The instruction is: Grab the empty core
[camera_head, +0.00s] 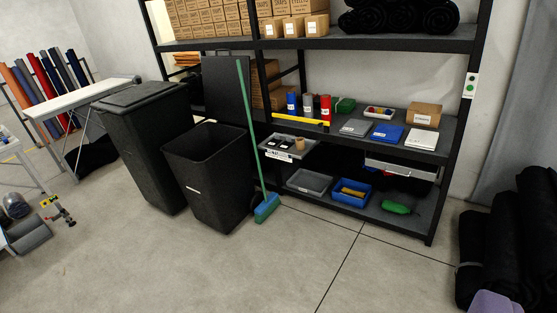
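A small tan cylinder (299,143) stands at the right end of a grey tray (271,151) that juts from the middle of the black shelving unit. It looks like a cardboard core, but it is too small in view to tell whether it is hollow or empty. Dark small items with white marks lie beside it on the tray. No other loose core is clear to me.
A lidded black bin (143,140) and an open black bin (207,178) stand left of the shelves. A green-handled broom (249,125) leans by the tray. Black rolls (520,225) stand at right. A lavender shape (495,303) is at bottom right. The middle floor is clear.

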